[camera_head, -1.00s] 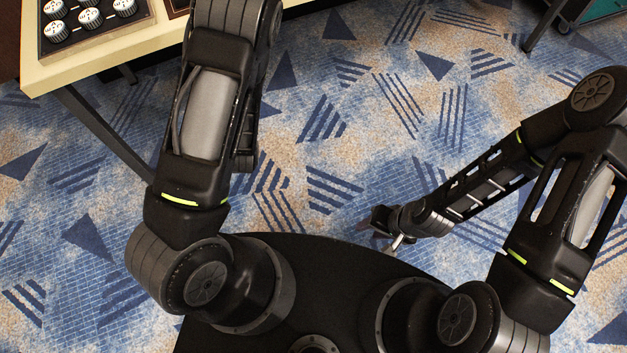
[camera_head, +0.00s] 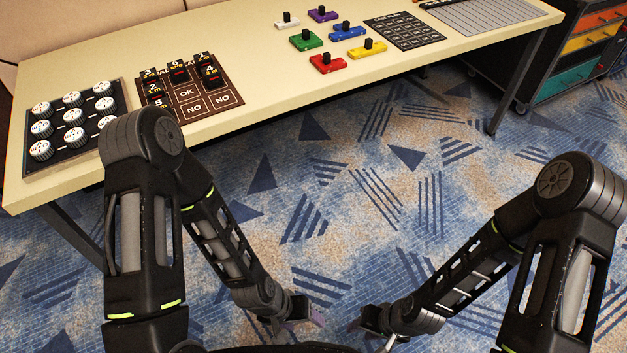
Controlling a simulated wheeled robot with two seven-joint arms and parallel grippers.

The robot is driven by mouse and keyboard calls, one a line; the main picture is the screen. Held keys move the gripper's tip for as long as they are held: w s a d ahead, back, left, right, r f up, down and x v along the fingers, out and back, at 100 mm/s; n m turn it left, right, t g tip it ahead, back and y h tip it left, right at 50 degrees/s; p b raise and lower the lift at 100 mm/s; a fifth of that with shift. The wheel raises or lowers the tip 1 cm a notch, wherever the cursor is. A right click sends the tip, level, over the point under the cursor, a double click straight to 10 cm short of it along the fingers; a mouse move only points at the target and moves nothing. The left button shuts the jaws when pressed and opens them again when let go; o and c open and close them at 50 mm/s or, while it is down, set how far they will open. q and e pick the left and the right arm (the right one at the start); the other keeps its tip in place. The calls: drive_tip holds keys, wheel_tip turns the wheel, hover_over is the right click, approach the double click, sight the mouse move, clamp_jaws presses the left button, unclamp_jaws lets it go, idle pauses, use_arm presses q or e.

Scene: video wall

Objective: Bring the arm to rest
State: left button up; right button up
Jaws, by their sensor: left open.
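Both of my arms are folded, with the elbows up and the forearms pointing down and inward over the carpet. My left gripper (camera_head: 306,312) is low in the middle of the head view, in front of the table, with its jaws open and nothing seen between them. My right gripper (camera_head: 368,325) is just to the right of it, apart from it, near the bottom edge. Its fingers are dark and partly hidden, so I cannot tell whether they are open or shut.
A cream table (camera_head: 236,127) runs across the back. It carries a knob panel (camera_head: 87,133), a brown card board (camera_head: 188,94), several coloured blocks such as a red one (camera_head: 327,64), and a dark grid mat (camera_head: 405,31). A drawer cabinet (camera_head: 566,80) stands at the right. The carpet between is clear.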

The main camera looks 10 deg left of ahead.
wheel_tip(320, 180, up, 10)
drive_tip(key=p, duration=0.9)
drive_tip(key=shift+r, duration=0.15)
